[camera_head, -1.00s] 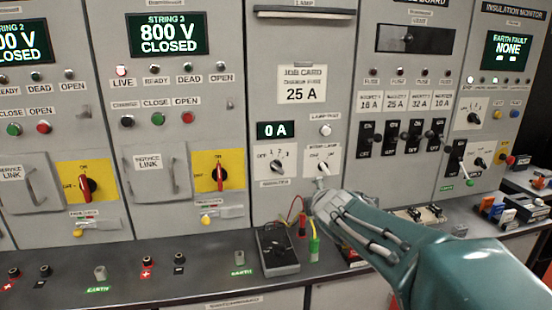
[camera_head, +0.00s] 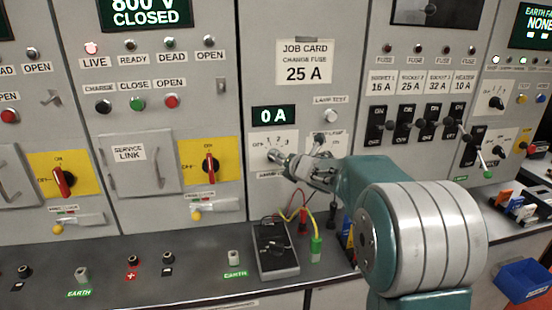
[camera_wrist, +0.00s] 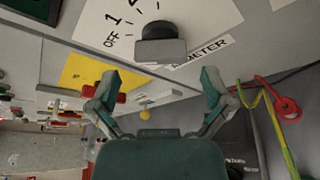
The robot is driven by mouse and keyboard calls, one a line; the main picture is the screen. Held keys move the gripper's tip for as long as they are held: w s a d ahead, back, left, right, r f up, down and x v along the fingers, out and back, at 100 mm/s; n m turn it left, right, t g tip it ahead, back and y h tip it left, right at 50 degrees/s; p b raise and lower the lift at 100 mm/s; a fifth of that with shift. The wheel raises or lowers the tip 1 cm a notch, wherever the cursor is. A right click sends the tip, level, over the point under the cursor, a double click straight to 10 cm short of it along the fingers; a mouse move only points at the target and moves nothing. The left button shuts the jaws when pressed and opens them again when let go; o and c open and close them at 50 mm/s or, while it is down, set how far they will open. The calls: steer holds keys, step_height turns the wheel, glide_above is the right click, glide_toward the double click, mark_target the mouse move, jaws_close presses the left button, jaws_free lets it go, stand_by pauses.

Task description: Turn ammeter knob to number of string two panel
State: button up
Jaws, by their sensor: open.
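The ammeter knob (camera_wrist: 162,48) shows in the wrist view as a dark knob with a grey front on a white plate (camera_wrist: 98,28). The plate carries "OFF", "1" and part of another number, with an "AMMETER" label beside it. My gripper (camera_wrist: 158,93) is open, one finger either side of the picture, with the knob beyond and between the fingertips. In the head view my gripper (camera_head: 276,158) is at the ammeter plate (camera_head: 284,138), under the "0 A" display (camera_head: 273,116), and largely hides the knob. Its pointer setting cannot be told. The string two panel (camera_head: 28,150) is partly in view at the left edge.
A yellow-plated rotary switch (camera_head: 209,161) is to the left. A meter (camera_head: 275,248) with red and yellow leads stands on the bench below. Fuse switches (camera_head: 425,125) are further right.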

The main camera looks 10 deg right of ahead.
mark_target(278, 159)
steer(key=x, duration=0.3)
steer(key=shift+w+d+f, duration=0.1)
steer(key=shift+w+f, duration=0.05)
steer(key=shift+w, duration=0.2)
steer(key=shift+w+a, duration=0.25)
steer(key=shift+w, duration=0.05)
steer(key=c, duration=1)
steer(key=shift+o, duration=0.2)
steer(key=shift+f, duration=0.1)
steer(key=m+y, duration=0.1)
steer(key=m, duration=0.1)
steer(key=m+t+y, duration=0.1)
steer(key=m, duration=0.1)
steer(key=shift+d+f+m, duration=0.15)
steer(key=shift+m, duration=0.25)
steer(key=m+t, duration=0.1)
steer(key=m, duration=0.1)
steer(key=m+t+y, duration=0.1)
steer(key=m, duration=0.2)
steer(key=shift+f, duration=0.25)
steer(key=shift+m, duration=0.3)
steer(key=shift+f, duration=0.1)
